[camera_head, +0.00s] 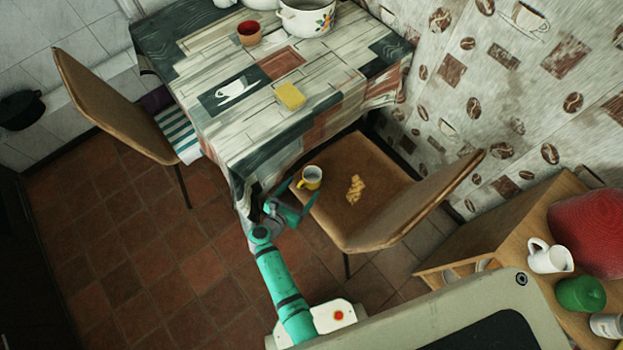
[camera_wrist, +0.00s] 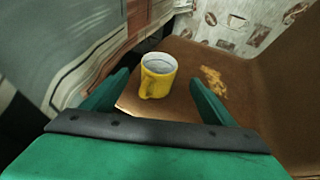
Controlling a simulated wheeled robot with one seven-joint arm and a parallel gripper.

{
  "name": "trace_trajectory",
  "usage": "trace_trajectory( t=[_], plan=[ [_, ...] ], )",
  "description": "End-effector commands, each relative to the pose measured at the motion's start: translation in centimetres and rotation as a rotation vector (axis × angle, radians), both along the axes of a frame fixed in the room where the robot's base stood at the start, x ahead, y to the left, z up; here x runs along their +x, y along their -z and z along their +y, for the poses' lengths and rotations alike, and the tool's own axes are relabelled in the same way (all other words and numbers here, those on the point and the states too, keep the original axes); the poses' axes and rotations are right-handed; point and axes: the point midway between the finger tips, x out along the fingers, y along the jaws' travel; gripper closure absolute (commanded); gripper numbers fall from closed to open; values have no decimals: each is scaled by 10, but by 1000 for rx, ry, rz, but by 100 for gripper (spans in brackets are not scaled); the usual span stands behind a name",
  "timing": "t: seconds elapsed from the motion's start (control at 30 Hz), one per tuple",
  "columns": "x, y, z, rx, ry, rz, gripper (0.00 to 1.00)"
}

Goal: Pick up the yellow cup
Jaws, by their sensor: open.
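The yellow cup (camera_head: 311,177) stands upright on the brown seat of the chair at the right of the table. It has a pale inside, and it also shows in the wrist view (camera_wrist: 157,77) with its handle toward me. My gripper (camera_head: 298,198) is at the seat's left front edge, beside the cup. In the wrist view my gripper (camera_wrist: 160,90) has its two green fingers wide apart, with the cup between and beyond them. The fingers do not visibly touch the cup.
The chair seat (camera_head: 347,215) has a worn patch right of the cup. The table (camera_head: 230,125) with a patterned cloth rises close behind and left, holding a yellow sponge (camera_head: 290,96), a reddish cup (camera_head: 249,33) and a pot (camera_head: 306,18). The chair's backrest (camera_head: 425,205) stands at right.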

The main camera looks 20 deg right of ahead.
Motion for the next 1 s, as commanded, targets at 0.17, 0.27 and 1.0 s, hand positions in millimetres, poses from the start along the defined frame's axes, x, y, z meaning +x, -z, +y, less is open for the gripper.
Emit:
trace_trajectory(
  t=[0.17, 0.27, 1.0],
  plan=[
    [16, 10, -19, 1, 0, 0, 21],
    [21, 13, -25, 2, 1, -1, 21],
    [55, 32, -62, 6, 0, -2, 21]
  ],
)
